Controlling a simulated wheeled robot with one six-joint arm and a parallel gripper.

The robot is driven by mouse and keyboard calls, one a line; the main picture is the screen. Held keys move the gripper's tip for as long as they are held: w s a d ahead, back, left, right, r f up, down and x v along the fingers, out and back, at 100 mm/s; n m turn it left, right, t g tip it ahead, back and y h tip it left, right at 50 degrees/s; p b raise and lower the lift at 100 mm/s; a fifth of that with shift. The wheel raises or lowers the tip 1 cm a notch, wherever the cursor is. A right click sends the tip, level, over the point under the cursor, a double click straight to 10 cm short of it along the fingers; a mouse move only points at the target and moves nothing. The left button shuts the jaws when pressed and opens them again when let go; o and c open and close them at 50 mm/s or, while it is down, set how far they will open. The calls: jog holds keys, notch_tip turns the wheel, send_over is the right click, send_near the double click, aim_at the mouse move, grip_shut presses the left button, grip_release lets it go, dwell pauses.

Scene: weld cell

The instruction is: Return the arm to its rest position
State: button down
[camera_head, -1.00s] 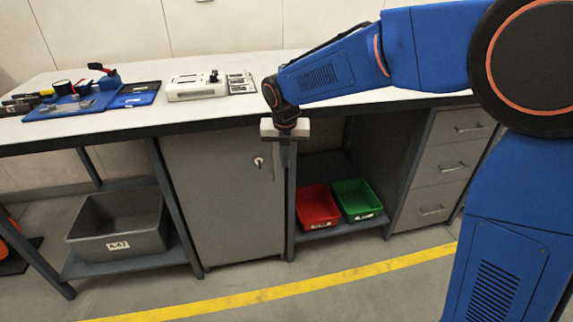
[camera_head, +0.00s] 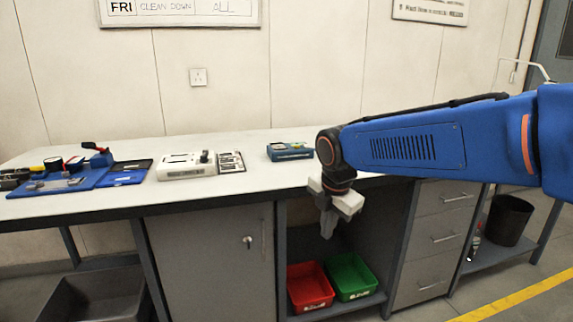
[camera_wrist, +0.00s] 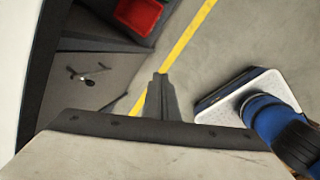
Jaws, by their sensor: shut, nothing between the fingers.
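My gripper (camera_head: 328,226) hangs at the end of my blue arm in the head view, in front of the bench's front edge and above the level of the lower shelf. Its fingers point down and are shut with nothing between them. In the wrist view the closed fingers (camera_wrist: 161,98) show over the floor, with the cabinet to their left. The gripper touches nothing that I can see.
The white-topped bench (camera_head: 250,160) holds a blue tool mat (camera_head: 75,182), a white device (camera_head: 186,166) and a blue box (camera_head: 289,151). Below are a red bin (camera_head: 310,286), a green bin (camera_head: 352,277), a grey tub (camera_head: 95,298) and drawers (camera_head: 440,236). Open floor lies in front.

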jog(key=s+d+f+m, duration=0.3)
jog(key=s+d+m, duration=0.6)
jog(key=s+m, duration=0.3)
jog(key=s+d+f+m+t, duration=0.1)
jog(key=s+d+f+m, duration=0.2)
jog(key=s+d+m, duration=0.6)
jog(key=s+m, duration=0.3)
jog(key=m, duration=0.2)
jog(key=shift+s+d+f+t, duration=0.15)
jog(key=shift+s+d+t, duration=0.1)
jog(key=shift+d+t, duration=0.1)
